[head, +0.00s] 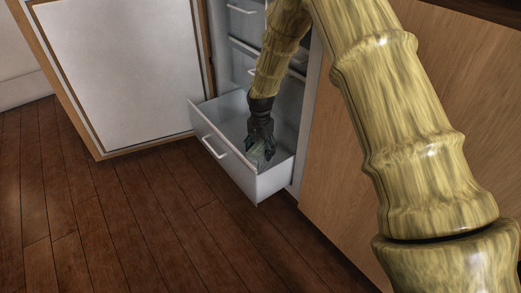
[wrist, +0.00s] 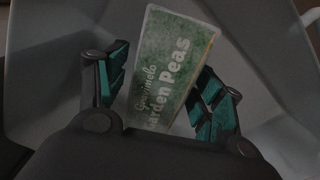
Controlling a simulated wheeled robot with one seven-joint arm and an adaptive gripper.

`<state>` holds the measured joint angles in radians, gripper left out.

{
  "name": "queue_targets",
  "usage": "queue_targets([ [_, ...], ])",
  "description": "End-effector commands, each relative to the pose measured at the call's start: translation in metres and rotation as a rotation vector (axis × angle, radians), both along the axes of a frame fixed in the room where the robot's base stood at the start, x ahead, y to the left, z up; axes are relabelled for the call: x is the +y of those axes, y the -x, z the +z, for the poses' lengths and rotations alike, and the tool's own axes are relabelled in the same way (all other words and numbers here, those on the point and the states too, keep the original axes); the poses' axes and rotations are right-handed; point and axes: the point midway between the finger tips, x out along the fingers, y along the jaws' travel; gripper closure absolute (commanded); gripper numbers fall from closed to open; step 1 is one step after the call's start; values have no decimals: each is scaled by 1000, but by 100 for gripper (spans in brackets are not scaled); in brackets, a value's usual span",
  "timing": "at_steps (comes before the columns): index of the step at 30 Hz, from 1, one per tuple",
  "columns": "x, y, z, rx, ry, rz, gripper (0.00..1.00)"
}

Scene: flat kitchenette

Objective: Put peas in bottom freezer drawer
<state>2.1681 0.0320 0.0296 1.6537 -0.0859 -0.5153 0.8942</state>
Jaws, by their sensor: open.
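The peas are a green box (wrist: 172,65) labelled "Garden Peas", inside the pulled-out bottom freezer drawer (head: 231,173). In the head view the box (head: 256,152) shows only in part, below my gripper (head: 261,147). My gripper reaches down into the drawer with its fingers open. In the wrist view the open gripper (wrist: 165,95) has one finger on each side of the box, with a visible gap at least on the left. The box lies tilted in the picture, over the grey drawer interior (wrist: 70,35). Whether it rests fully on the drawer floor is hard to tell.
The freezer door (head: 130,70) stands wide open at the left. Upper drawers (head: 245,22) are above the open one, partly hidden by my arm. A wooden cabinet front (head: 335,160) stands close at the right. The wooden floor (head: 130,225) in front is clear.

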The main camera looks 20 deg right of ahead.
Motion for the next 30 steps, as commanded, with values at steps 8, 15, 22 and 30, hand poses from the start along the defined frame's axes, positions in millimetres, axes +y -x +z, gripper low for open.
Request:
queue_targets([
  [8,0,0,33,-1,1,0,32],
  [15,0,-1,75,-1,1,0,32],
  [22,0,0,110,0,0,0,32],
  [30,0,0,119,1,0,0,32],
])
